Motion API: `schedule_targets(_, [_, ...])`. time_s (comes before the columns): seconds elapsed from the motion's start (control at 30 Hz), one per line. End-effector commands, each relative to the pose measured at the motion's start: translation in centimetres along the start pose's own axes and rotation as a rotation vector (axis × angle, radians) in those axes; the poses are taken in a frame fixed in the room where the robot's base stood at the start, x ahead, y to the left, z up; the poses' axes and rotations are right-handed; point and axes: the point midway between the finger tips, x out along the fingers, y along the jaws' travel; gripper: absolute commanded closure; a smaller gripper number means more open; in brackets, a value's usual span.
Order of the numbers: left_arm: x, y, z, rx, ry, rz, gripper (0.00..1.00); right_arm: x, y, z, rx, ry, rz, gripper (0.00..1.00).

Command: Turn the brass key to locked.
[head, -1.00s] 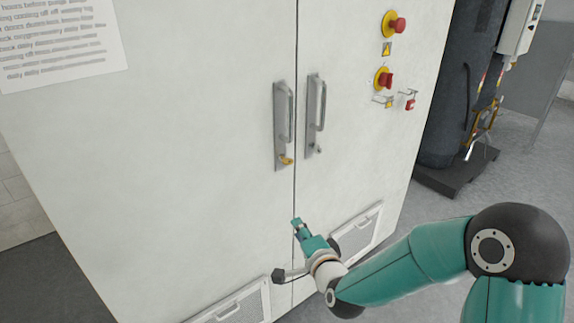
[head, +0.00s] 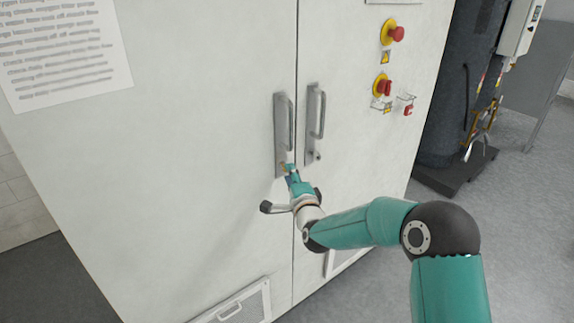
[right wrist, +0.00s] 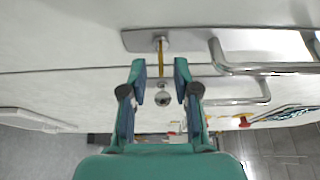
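The brass key (head: 283,167) sits in the lock at the foot of the left door's handle plate (head: 281,128). In the head view it is mostly hidden by my right gripper (head: 291,171). The right wrist view shows the key (right wrist: 161,58) edge-on as a thin brass strip standing out from its round lock. My right gripper (right wrist: 160,76) is open there, with one finger on each side of the key and a gap on both sides. The gripper reaches up to the lock from below. My left gripper is in neither current view.
The right door's handle (head: 317,115) and its small lock (head: 317,156) are close beside the gripper. Red emergency buttons (head: 396,34) and a red padlock-like tag (head: 408,110) are farther right.

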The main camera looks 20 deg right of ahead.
Motion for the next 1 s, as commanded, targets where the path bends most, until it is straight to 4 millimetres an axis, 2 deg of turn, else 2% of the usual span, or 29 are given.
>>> schedule_targets(0.1, [-0.7, 0.2, 0.0, 0.0, 0.0, 0.0, 1.0, 1.6, -0.1, 0.0, 0.0, 0.001, 0.0, 0.7])
schedule_targets(0.23, [-1.0, 0.3, 0.0, 0.0, 0.0, 0.0, 1.0, 2.7, 0.0, 0.0, 0.0, 0.001, 0.001, 0.7])
schedule_targets(0.63, [-1.0, 0.4, 0.0, 0.0, 0.0, 0.0, 1.0, 3.2, 0.1, -0.1, 0.0, 0.001, 0.001, 0.7])
schedule_targets(0.83, [-1.0, 0.4, 0.0, 0.0, 0.0, 0.0, 1.0, 3.2, 0.1, -0.1, 0.0, 0.001, 0.001, 1.0])
schedule_targets(1.0, [-1.0, 0.4, 0.0, 0.0, 0.0, 0.0, 1.0, 3.2, 0.1, -0.1, 0.0, 0.001, 0.002, 1.0])
